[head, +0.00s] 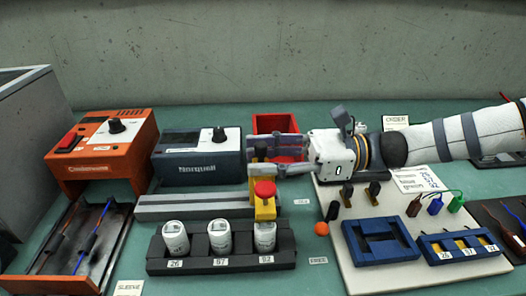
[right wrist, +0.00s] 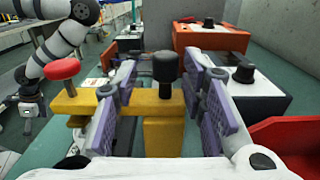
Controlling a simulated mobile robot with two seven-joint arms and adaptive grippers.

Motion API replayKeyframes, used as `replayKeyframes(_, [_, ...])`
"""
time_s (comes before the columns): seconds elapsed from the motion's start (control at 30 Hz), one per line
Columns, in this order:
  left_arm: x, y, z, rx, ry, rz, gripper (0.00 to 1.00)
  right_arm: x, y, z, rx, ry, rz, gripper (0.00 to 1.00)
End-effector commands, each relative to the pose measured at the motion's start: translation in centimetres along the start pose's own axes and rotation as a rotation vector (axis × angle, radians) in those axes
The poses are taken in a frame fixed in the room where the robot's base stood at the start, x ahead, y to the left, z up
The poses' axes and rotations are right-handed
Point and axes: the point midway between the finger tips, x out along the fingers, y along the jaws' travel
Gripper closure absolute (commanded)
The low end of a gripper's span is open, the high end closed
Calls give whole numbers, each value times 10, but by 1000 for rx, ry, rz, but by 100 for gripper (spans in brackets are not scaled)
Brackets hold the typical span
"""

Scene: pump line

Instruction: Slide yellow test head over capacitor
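The yellow test head (head: 265,208) with a red button on top sits at the grey rail (head: 190,206), behind and partly overlapping the rightmost capacitor (head: 265,238), labelled 92. Two more white capacitors, the left one (head: 175,240) and the middle one (head: 220,238), stand upright in the dark rack (head: 205,264). My right gripper (head: 270,157) is at the test head. In the right wrist view its fingers stand open on both sides of the head's black knob (right wrist: 166,68) and yellow post (right wrist: 163,135), with gaps at the knob. My left gripper (right wrist: 32,108) shows small in the right wrist view; its opening is unclear.
An orange meter (head: 105,145) and a dark blue meter (head: 196,155) stand behind the rail. A red bin (head: 275,124) is behind my right gripper. A pale board (head: 420,270) with blue fixtures lies right of the rack, an orange ball (head: 321,229) near its edge.

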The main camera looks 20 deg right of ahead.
Motion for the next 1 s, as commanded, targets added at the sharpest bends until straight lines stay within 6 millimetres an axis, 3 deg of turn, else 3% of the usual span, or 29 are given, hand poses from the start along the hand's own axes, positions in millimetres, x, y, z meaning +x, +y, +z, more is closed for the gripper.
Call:
replayKeyframes(0.27, [0,0,0,0,0,0,0,-9,-3,3,-9,-2,-9,62])
replayKeyframes(0.6, [0,0,0,0,0,0,0,-94,-1,2,-7,-4,-9,62])
replayKeyframes(0.7, [0,0,0,0,0,0,0,-110,0,2,-7,-3,-7,62])
replayKeyframes(1.0, [0,0,0,0,0,0,0,-121,1,1,-3,-1,-3,62])
